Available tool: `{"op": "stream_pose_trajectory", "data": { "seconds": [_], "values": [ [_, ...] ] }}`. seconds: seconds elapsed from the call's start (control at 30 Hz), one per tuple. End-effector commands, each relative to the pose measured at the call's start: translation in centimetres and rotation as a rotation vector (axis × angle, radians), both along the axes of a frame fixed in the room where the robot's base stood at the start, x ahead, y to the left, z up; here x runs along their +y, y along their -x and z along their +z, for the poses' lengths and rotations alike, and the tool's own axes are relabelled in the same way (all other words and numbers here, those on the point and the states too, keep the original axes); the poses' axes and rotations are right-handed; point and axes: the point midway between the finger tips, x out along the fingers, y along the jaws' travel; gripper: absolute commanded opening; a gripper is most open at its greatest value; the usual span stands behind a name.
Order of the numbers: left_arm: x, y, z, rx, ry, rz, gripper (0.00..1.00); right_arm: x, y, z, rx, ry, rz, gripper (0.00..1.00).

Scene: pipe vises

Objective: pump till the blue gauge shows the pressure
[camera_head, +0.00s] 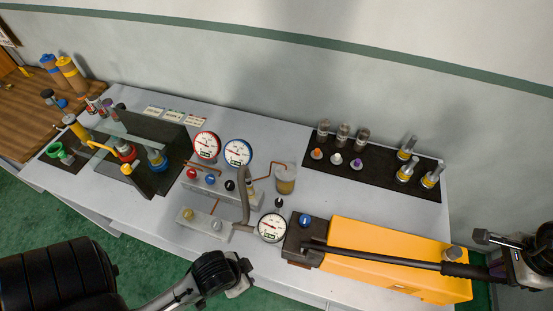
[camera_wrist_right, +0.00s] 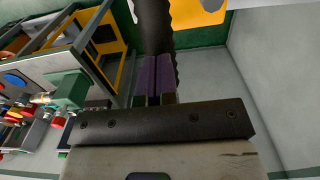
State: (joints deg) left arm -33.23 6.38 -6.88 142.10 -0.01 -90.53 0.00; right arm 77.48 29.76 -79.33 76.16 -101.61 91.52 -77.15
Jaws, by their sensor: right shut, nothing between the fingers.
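The blue-rimmed gauge (camera_head: 238,153) stands upright on the grey manifold; its exact reading is too small to tell. The yellow hand pump (camera_head: 385,262) lies at the right front, with a long black lever (camera_head: 380,258) running along it to a ribbed grip at the right. My right gripper (camera_head: 497,270) is at the grip's outer end. In the right wrist view its purple-padded fingers (camera_wrist_right: 155,78) are shut with nothing between them, close to the dark ribbed grip (camera_wrist_right: 155,25); contact is unclear. My left gripper (camera_head: 238,275) is at the bench's front edge, its fingers unclear.
A red-rimmed gauge (camera_head: 206,145) stands beside the blue one, and a dark-rimmed gauge (camera_head: 272,227) sits by the pump. Coloured knobs and copper pipes are on the manifold (camera_head: 215,187). A black tray (camera_head: 370,160) with fittings lies behind the pump. A clear shield (camera_head: 150,150) stands at left.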

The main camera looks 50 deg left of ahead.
Motion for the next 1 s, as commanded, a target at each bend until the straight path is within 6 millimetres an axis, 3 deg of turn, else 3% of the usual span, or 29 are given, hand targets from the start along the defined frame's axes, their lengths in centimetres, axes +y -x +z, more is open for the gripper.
{"op": "stream_pose_trajectory", "data": {
  "seconds": [0.03, 0.4, 1.0],
  "values": [
    [0.0, 0.0, -0.8, 0.0, 0.0, 0.0, 0.43, -0.1, 0.0, -1.0, 0.002, 0.0, 0.0, 0.0],
    [0.2, 0.0, -3.0, 0.0, -0.007, -0.004, 0.43, -0.7, -0.4, -3.7, 0.003, 0.001, 0.001, 0.0],
    [0.3, 0.0, -3.7, 0.0, -0.012, -0.008, 0.43, -0.9, -0.5, -4.7, 0.003, 0.002, 0.001, 0.0]
  ]
}}
